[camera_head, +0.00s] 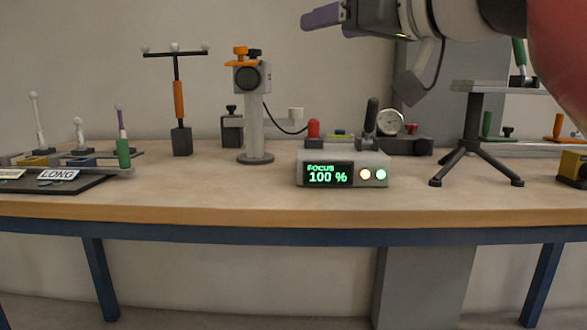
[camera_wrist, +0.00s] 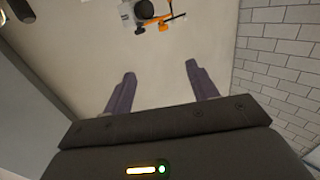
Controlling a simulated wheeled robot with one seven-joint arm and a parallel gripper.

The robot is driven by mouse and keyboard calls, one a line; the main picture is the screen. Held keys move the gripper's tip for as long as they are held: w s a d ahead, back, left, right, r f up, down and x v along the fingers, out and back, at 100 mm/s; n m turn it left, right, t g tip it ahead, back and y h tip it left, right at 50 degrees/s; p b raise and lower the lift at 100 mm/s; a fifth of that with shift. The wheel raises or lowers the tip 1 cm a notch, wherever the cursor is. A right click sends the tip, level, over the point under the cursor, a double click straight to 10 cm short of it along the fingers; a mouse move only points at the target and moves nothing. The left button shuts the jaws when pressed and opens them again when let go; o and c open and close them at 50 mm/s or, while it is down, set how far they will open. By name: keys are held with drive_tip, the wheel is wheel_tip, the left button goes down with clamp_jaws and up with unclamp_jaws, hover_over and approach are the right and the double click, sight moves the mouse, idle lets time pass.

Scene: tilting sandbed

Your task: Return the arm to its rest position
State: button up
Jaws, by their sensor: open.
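My gripper (camera_head: 322,17) is at the top of the head view, raised above the workbench and pointing left. Its purple fingers also show in the wrist view (camera_wrist: 160,88), spread apart with nothing between them. My arm enters from the top right, partly cut off by the picture edge. The gripper is clear of the things on the bench. A grey camera head with an orange clamp (camera_head: 247,72) stands on a post to its lower left, apart from it. The same device shows at the top of the wrist view (camera_wrist: 145,10).
The wooden workbench (camera_head: 230,212) carries a display box (camera_head: 342,170) reading "FOCUS 100 %", lit green. A black tripod stand (camera_head: 474,135) is at right, below my arm. A black and orange T-shaped post (camera_head: 178,100) and a tray labelled "LONG" (camera_head: 85,186) are at left.

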drive_tip(key=s+d+f+m+g+h+p, duration=0.2)
drive_tip(key=s+d+f+g+h+p, duration=0.1)
drive_tip(key=f, duration=1)
drive_tip(key=s+d+f+m+g+h+p, duration=0.2)
drive_tip(key=s+f, duration=0.4)
drive_tip(key=f, duration=0.7)
drive_tip(key=s+d+f+m+g+h+p, duration=0.3)
drive_tip(key=s+d+f+h+p, duration=0.1)
drive_tip(key=f, duration=0.9)
drive_tip(key=shift+s+f+g+h+p, duration=0.2)
drive_tip(key=shift+s+g+h+p, duration=0.2)
drive_tip(key=shift+h+p, duration=0.35)
drive_tip(key=shift+d, duration=0.1)
